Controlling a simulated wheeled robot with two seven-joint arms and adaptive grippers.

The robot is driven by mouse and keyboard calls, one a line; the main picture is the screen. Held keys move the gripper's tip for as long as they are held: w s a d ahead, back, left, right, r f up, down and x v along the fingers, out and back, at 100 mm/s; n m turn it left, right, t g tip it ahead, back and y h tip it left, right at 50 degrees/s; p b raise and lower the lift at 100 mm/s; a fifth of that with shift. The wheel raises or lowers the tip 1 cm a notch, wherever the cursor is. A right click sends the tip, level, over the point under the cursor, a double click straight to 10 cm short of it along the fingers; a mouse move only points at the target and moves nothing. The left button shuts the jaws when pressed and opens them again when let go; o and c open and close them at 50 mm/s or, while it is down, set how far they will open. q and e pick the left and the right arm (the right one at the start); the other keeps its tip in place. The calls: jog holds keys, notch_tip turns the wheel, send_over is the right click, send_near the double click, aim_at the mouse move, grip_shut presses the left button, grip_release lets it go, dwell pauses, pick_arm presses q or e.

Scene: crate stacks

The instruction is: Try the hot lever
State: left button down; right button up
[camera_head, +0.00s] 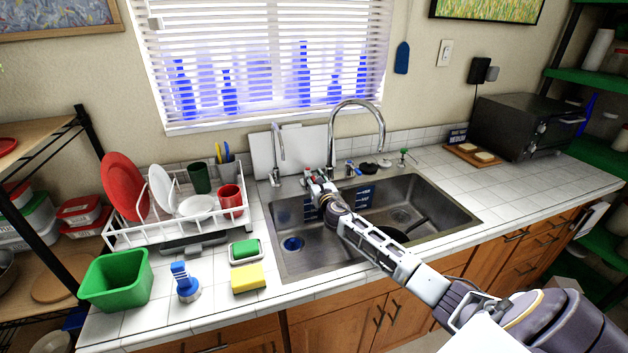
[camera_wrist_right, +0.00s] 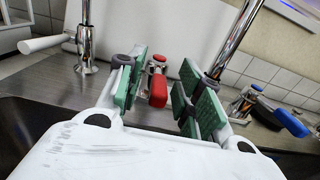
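The hot lever (camera_wrist_right: 158,88), with a red handle on a metal stem, stands behind the sink. In the right wrist view it sits between the green finger pads of my right gripper (camera_wrist_right: 163,95). The pads are apart, with a gap on each side of the lever. In the head view my right gripper (camera_head: 314,182) reaches over the sink to the back rim and mostly covers the red lever. A blue lever (camera_wrist_right: 280,118) stands to the right; it also shows in the head view (camera_head: 350,168). My left gripper is in neither view.
The tall curved faucet (camera_head: 382,130) rises just right of my gripper, and a thinner tap (camera_head: 275,150) stands to the left. The steel sink (camera_head: 440,215) lies below my arm, with a dark pan (camera_head: 395,234) in it. A dish rack (camera_head: 175,232) stands left.

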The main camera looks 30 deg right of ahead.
grip_shut()
dwell(0.6)
